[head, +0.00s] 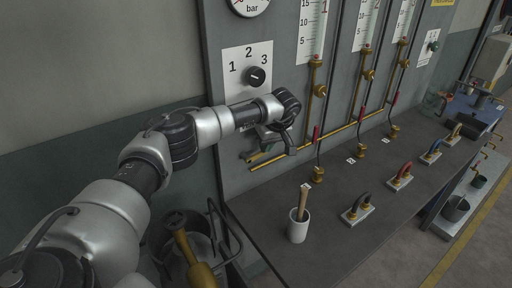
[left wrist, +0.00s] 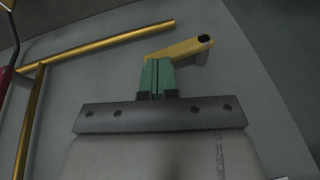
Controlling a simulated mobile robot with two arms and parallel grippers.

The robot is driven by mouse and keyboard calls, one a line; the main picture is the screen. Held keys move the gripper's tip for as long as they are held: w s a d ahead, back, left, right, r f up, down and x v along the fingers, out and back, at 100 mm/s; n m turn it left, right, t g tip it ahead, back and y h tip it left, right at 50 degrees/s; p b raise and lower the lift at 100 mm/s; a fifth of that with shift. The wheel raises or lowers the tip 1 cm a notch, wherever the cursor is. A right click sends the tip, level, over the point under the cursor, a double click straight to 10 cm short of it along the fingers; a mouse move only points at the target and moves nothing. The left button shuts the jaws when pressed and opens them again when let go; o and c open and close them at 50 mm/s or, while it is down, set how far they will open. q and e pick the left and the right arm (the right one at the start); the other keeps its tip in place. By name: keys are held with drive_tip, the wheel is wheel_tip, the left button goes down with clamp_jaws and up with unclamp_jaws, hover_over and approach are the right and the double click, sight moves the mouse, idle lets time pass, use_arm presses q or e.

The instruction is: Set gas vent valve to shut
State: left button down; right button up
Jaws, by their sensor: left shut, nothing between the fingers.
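A yellow lever-like piece (left wrist: 185,48) with a dark round end is on the grey panel in the left wrist view. It may be the gas vent valve; I see no label on it. It also shows in the head view (head: 254,157), partly behind my left gripper. My left gripper (head: 266,147) is at the lower left of the panel. Its green fingers (left wrist: 157,72) are shut together with nothing between them. Their tips are at the yellow piece's near edge; I cannot tell whether they touch. My right gripper is not in view.
Yellow pipes (head: 318,141) run along the panel (head: 290,75) beside the gripper. A numbered dial (head: 256,76) is above. A white cup (head: 298,226) with a wooden-handled tool and several coloured handles on blocks stand on the bench (head: 330,238). A brass fitting (head: 196,262) is below left.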

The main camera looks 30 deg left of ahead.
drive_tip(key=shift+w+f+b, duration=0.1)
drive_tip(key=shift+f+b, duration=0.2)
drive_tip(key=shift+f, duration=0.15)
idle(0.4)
